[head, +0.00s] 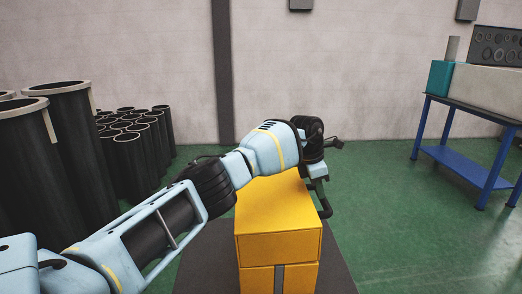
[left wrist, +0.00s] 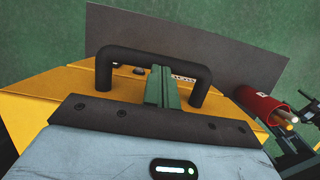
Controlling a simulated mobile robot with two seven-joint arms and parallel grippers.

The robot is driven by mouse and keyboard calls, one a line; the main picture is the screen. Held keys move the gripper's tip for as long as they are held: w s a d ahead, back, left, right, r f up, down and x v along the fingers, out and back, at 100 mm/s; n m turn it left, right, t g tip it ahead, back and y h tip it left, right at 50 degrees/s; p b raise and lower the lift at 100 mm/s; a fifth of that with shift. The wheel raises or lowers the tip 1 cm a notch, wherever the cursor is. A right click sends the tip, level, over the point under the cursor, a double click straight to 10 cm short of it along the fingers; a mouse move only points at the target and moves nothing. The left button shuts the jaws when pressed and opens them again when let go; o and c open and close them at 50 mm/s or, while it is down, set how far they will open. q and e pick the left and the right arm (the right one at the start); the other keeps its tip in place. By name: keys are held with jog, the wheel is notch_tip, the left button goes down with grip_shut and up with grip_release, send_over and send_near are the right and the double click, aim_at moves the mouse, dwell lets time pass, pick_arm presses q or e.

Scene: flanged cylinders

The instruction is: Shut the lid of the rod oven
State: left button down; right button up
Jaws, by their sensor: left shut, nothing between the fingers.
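The yellow rod oven (head: 278,248) stands in the middle of the head view, with a seam across its near face. My left arm reaches over its far end. My left gripper (head: 317,170) is at its far right edge, close to a black bar handle (head: 327,212). In the left wrist view the green fingers (left wrist: 159,84) are shut and empty. They overlap the black handle (left wrist: 150,56); I cannot tell whether they touch it. Yellow oven panels (left wrist: 72,76) lie beyond. My arm hides part of the oven, and the lid's angle is unclear. My right gripper is not in view.
A red tube (left wrist: 262,106) holding rods is at the right of the left wrist view. Dark flanged cylinders (head: 75,135) stand at the left. A blue bench (head: 465,172) stands at the right. The green floor between oven and bench is clear.

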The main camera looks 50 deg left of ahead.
pick_arm(q)
jog(key=shift+w+d+f, duration=0.2)
jog(key=shift+f, duration=0.5)
jog(key=p+v, duration=0.2)
jog(key=v, duration=1.2)
jog(key=shift+w+d, duration=0.3)
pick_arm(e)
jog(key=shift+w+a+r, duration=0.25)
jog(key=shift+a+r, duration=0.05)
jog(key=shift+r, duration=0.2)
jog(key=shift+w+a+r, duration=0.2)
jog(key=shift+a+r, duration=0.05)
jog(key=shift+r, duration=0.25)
pick_arm(q)
jog(key=shift+r, duration=0.1)
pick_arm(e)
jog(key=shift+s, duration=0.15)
